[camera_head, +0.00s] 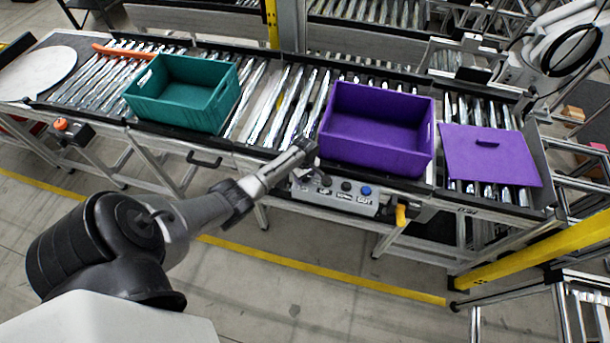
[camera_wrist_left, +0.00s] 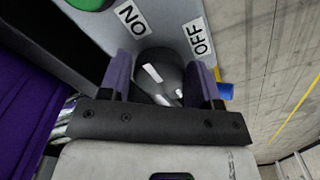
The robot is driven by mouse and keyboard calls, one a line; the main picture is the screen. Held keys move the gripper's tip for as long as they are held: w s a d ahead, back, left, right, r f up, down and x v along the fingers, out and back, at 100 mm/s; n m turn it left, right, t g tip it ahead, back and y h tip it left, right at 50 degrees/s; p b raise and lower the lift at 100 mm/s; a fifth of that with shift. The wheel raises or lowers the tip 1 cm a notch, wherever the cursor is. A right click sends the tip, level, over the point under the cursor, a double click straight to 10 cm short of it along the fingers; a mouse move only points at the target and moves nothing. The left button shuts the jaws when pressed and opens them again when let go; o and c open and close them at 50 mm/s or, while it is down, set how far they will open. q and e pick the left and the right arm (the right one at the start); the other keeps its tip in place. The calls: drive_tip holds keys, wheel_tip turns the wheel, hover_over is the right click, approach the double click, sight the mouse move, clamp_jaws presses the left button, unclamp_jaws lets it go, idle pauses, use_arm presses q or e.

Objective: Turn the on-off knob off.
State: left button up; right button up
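The on-off knob (camera_wrist_left: 158,76) is a dark rounded knob with a pale mark, between the ON and OFF labels in the left wrist view. The fingers of my left gripper (camera_wrist_left: 160,82) stand on either side of it, close to its sides. Whether they press on it cannot be told. The grey control panel (camera_head: 338,197) hangs on the conveyor's front edge in the head view, with my left gripper (camera_head: 306,150) at its left end. The knob is not clear there. My right gripper is not in view.
A purple crate (camera_head: 376,151) stands on the conveyor behind the panel, with a purple lid (camera_head: 489,165) to its right. A teal crate (camera_head: 183,113) stands to the left. A yellow-and-black part (camera_head: 402,214) sits right of the panel. The floor in front is open.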

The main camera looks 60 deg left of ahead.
use_arm(q)
drive_tip(key=c, duration=0.6)
drive_tip(key=shift+o, duration=0.2)
drive_tip(key=m+p, duration=0.1)
drive_tip(key=m, duration=0.2)
drive_tip(key=shift+r+p, duration=0.1)
drive_tip(key=shift+p, duration=0.25)
drive_tip(key=m+p, duration=0.1)
drive_tip(key=m, duration=0.2)
drive_tip(key=shift+m, duration=0.4)
drive_tip(key=m, duration=0.5)
drive_tip(key=shift+p, duration=0.3)
drive_tip(key=m, duration=0.4)
drive_tip(key=shift+m, duration=0.9)
